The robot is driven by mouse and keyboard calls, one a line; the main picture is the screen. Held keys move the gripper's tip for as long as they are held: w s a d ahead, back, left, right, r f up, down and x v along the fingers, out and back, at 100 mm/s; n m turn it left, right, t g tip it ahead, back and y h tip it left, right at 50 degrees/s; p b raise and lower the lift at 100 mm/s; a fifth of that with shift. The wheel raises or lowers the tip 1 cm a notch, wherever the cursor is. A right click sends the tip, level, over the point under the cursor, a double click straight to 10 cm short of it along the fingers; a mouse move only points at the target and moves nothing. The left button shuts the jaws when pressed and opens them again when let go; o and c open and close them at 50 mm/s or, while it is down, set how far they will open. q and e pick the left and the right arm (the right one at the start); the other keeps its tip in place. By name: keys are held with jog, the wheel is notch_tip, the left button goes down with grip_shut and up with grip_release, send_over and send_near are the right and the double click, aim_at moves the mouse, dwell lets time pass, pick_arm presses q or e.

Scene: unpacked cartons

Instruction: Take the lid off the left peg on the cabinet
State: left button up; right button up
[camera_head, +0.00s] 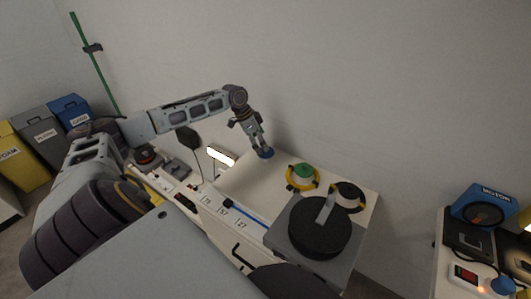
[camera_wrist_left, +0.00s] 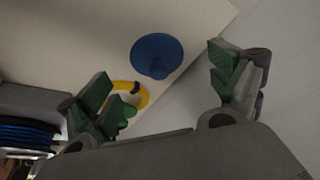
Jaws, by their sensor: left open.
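A blue round lid (camera_head: 265,153) shows at the back left of the white cabinet top (camera_head: 238,184), just below my left gripper (camera_head: 257,142). In the left wrist view the lid (camera_wrist_left: 157,52) is a blue disc with a knob-like middle. There it lies ahead of my left gripper (camera_wrist_left: 165,75), between the widely spread green-padded fingers. The fingers are open and hold nothing. Whether a peg is under the lid is hidden. My right gripper is not seen.
A green piece with a yellow ring (camera_head: 302,178) and a black piece with a yellow ring (camera_head: 347,197) stand to the right. A large black round object (camera_head: 318,228) sits nearer. A lit lamp (camera_head: 221,155) is on the left. The wall (camera_head: 330,80) rises behind.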

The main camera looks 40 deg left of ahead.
pick_arm(q)
jog(key=x, duration=0.3)
jog(key=shift+d+f+b, duration=0.15)
jog(key=shift+f+b, duration=0.15)
jog(key=shift+f, duration=0.05)
jog(key=shift+w+d+f, duration=0.1)
jog(key=shift+d+f, duration=0.05)
jog(key=shift+f, duration=0.3)
jog(key=c, duration=0.9)
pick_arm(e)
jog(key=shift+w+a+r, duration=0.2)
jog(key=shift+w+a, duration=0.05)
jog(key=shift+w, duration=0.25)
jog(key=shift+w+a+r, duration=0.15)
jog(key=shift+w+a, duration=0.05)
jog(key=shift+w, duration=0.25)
